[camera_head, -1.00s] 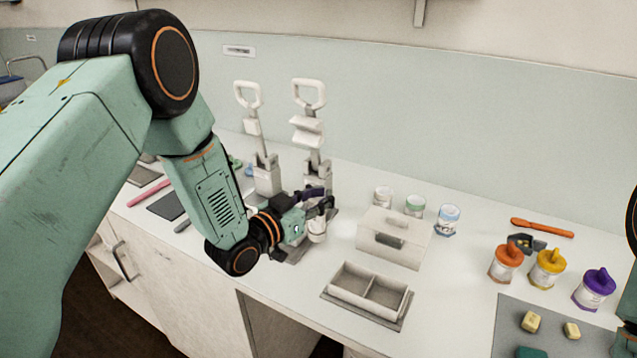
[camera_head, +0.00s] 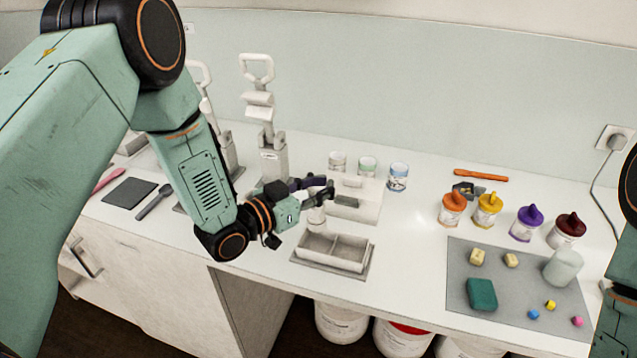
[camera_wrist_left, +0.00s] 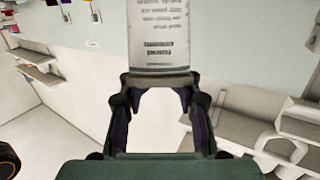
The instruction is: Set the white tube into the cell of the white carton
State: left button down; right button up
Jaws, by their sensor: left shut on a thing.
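The white tube (camera_head: 316,217) is upright in my left gripper (camera_head: 320,193), in the head view. My left gripper is shut on it and holds it just above the back left part of the white carton. In the left wrist view the tube (camera_wrist_left: 158,38) shows large beyond the fingers, with printed text on its side. The white carton (camera_head: 368,258) is an open box with two cells side by side, on a grey mat (camera_head: 303,262). Both cells look empty; the tube and gripper cover part of the left cell's back edge. My right gripper is out of view.
White lever presses (camera_head: 273,160) stand to the left. Colour-topped jars (camera_head: 453,210) and a grey mat (camera_head: 462,255) with blocks lie right. The counter's front edge is near.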

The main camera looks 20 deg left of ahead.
pick_arm(q)
jog(key=shift+r, duration=0.15)
jog(key=shift+s+d, duration=0.15)
jog(key=shift+d+f+b, duration=0.25)
jog(key=shift+f+b, duration=0.25)
jog(key=shift+b, duration=0.05)
jog(key=shift+w+a+f+b, duration=0.2)
jog(key=shift+f+b, duration=0.3)
jog(key=shift+f, duration=0.2)
jog(key=shift+w+a+f+b, duration=0.1)
jog(key=shift+a+f+b, duration=0.1)
jog(key=shift+f+b, duration=0.4)
jog(key=shift+s+d, duration=0.25)
jog(key=shift+d, duration=0.1)
jog(key=shift+w+a+f, duration=0.2)
jog(key=shift+a+f, duration=0.05)
jog(key=shift+a, duration=0.1)
jog(key=shift+s+d+r, duration=0.1)
jog(key=shift+s+d, duration=0.05)
jog(key=shift+f, duration=0.3)
